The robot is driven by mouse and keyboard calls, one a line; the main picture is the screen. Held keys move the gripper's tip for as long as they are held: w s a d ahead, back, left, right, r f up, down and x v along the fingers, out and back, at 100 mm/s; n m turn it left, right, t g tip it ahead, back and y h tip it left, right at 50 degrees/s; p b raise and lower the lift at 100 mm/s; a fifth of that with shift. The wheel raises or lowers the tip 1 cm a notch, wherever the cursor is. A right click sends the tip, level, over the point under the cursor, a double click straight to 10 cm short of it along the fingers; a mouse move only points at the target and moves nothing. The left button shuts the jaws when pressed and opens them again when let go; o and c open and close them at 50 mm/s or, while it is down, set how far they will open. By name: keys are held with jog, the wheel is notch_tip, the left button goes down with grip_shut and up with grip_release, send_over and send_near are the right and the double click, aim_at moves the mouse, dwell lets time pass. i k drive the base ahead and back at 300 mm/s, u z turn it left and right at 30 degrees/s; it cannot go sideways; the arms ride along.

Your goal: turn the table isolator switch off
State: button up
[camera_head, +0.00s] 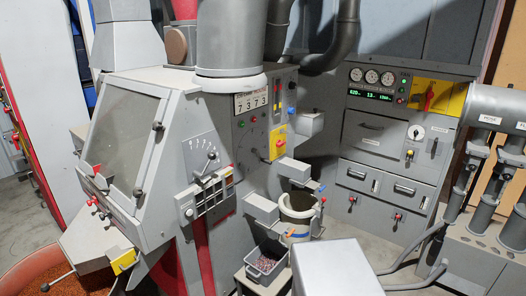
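A yellow plate with a red handle (277,142), which looks like an isolator switch, is on the front of the grey machine in the middle. A larger yellow panel with an upright red handle (430,97) is on the grey cabinet at the back right. I cannot read a label on either, so I cannot tell which is the table isolator or read its on or off position. My gripper is not in view.
A small bin of scrap (266,264) stands lower down. Pipes and valves (484,160) crowd the right side. Some floor shows before the cabinet.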

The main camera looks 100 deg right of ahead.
aim_at(279, 143)
jog(key=u, duration=0.5)
jog(key=k, duration=1.65)
jog(key=z, duration=2.1)
